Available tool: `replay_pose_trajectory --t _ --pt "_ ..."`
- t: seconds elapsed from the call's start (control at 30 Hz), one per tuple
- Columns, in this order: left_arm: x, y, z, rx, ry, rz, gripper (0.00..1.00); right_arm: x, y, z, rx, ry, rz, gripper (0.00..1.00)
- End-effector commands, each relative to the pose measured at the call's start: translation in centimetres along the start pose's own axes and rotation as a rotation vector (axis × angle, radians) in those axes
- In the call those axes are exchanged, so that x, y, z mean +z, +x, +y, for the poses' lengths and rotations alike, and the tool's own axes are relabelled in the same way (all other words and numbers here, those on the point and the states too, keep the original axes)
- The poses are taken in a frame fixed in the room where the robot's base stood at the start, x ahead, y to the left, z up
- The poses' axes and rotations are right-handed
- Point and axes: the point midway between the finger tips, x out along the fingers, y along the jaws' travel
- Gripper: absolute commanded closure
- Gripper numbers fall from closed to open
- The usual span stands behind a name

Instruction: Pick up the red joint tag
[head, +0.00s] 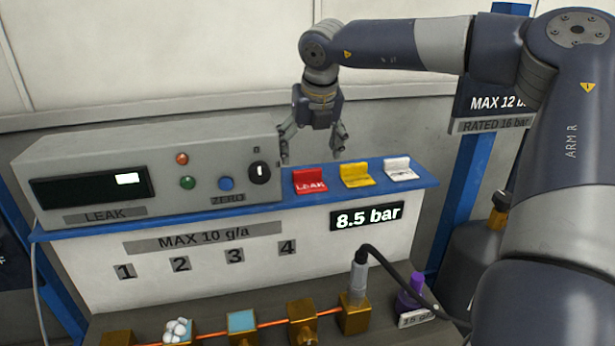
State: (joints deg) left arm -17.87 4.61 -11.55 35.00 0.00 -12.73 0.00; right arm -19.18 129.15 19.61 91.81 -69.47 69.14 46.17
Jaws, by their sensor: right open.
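My right gripper (311,160) points down above and a little behind the red tag. Its fingers are spread apart with nothing between them, and it looks clear of the tag. My left gripper is out of view.
The grey instrument box (215,150) with its knob is close to the left of my right gripper. Below the shelf, brass blocks (303,322) on an orange line, a probe (357,278) with black cable and a purple bottle (411,297) stand on the bench. A blue post (459,205) rises at right.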

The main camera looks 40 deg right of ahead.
Motion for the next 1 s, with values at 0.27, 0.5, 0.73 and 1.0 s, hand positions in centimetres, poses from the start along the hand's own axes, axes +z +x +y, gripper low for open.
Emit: replay_pose_trajectory --t 0.27,0.5,0.73,1.0 --pt "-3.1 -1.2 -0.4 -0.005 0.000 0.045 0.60 0.0 2.7 0.0 -0.001 0.000 0.004 0.18" --pt "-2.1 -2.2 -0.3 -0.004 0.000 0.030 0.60 0.1 5.9 0.0 0.000 0.000 0.001 0.18" --pt "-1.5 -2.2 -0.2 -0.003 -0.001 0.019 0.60 0.0 6.6 0.0 0.001 0.000 -0.001 0.18" --pt "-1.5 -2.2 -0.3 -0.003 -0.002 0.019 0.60 0.0 6.5 0.0 0.001 0.000 -0.001 0.57"
